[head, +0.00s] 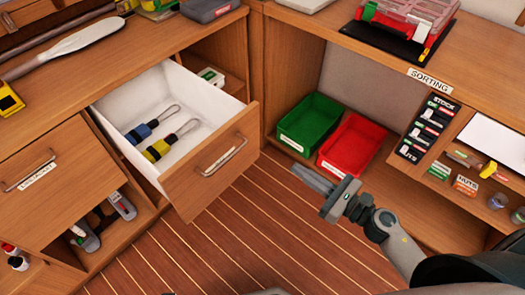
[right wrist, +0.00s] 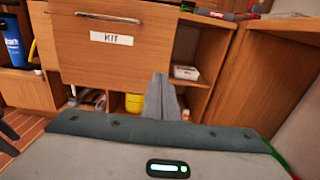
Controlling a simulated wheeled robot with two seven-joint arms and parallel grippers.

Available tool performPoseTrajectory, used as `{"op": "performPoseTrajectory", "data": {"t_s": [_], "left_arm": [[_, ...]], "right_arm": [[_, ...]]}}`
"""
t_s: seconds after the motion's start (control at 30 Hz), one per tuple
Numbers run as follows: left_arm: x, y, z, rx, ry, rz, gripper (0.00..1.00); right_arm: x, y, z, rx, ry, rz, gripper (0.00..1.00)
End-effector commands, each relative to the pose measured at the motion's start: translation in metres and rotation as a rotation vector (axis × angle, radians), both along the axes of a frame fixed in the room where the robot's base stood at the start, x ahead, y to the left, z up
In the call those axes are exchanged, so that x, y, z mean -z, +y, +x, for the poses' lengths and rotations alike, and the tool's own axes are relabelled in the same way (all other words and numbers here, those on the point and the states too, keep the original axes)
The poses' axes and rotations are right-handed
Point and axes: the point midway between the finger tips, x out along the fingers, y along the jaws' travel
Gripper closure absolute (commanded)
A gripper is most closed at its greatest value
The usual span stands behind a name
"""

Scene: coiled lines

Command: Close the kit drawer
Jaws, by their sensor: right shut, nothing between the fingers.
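The kit drawer (head: 205,178) stands pulled out of the left wooden cabinet, its white inside showing. It holds a blue-handled tool (head: 143,131) and a yellow-handled tool (head: 160,149), each with a wire loop. A metal bar handle (head: 222,155) is on its front. In the right wrist view the drawer front (right wrist: 150,58) bears a KIT label. My right gripper (head: 306,178) is shut and empty, in front of the drawer and to its right, apart from it. Its fingers also show in the right wrist view (right wrist: 162,98). My left gripper is not in view.
A green bin (head: 308,122) and a red bin (head: 352,145) sit on the low shelf behind my right gripper. The SORTING counter (head: 432,75) is at right. Another drawer (head: 55,170) at left looks shut. The striped floor before the kit drawer is clear.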

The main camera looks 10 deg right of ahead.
Motion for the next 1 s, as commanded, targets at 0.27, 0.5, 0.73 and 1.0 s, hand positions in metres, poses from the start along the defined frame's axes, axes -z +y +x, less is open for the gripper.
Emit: {"op": "performPoseTrajectory", "data": {"t_s": [0.27, 0.5, 0.73, 1.0], "left_arm": [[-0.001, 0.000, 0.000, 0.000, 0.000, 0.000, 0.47], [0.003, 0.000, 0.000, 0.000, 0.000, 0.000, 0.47], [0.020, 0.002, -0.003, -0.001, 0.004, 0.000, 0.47], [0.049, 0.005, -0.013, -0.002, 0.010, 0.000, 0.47]], "right_arm": [[-0.001, 0.000, 0.000, 0.000, -0.001, -0.002, 1.00], [-0.001, 0.003, 0.005, 0.002, 0.000, 0.000, 1.00], [-0.003, 0.016, 0.023, 0.001, -0.002, 0.001, 1.00], [-0.003, 0.039, 0.056, 0.001, -0.001, 0.002, 1.00]]}}
